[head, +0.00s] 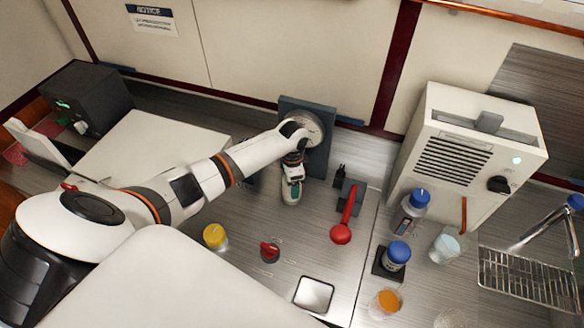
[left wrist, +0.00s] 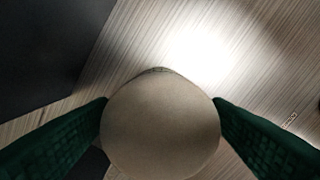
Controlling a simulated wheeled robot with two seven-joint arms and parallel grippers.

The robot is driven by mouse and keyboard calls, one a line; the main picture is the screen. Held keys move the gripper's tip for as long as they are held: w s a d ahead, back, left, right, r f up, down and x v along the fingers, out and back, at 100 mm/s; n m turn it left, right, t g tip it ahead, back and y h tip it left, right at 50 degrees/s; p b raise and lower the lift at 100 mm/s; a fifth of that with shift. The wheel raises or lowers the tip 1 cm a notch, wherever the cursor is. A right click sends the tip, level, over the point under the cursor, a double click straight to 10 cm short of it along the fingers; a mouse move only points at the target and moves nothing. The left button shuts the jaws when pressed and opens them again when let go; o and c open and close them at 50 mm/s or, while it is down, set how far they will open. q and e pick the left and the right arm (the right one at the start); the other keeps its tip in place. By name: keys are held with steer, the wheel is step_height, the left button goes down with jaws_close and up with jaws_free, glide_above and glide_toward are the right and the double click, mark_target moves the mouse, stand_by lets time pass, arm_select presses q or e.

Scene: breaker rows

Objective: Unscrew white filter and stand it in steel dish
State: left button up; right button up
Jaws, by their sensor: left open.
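A round, pale off-white body, which looks like the white filter (left wrist: 160,130), fills the lower middle of the left wrist view. My left gripper (head: 291,194) is low over the bench, in front of the grey wall plate. Its green-padded fingers stand open, one on each side of the filter; I cannot tell whether they touch it. In the head view I cannot make out the filter apart from my gripper. The steel dish (head: 314,294) looks like the small square shiny tray at the bench front, and appears empty. My right gripper is not in view.
A grey plate with a round dial (head: 311,127) stands behind my wrist. A red-handled tool (head: 343,219) is right of the gripper. A red knob (head: 270,250) and yellow-lidded jar (head: 215,236) stand in front. Blue-capped bottles (head: 397,254) and a white cabinet (head: 463,150) are at right.

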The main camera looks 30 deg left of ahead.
arm_select(q)
steer(key=m, duration=0.4)
steer(key=shift+m, duration=0.4)
steer(key=m, duration=0.2)
steer(key=shift+m+b, duration=0.4)
steer(key=m+b, duration=0.1)
steer(key=m, duration=0.3)
steer(key=shift+f, duration=0.1)
steer(key=m, duration=0.3)
steer(key=shift+m, duration=0.4)
steer(key=shift+c, duration=0.2)
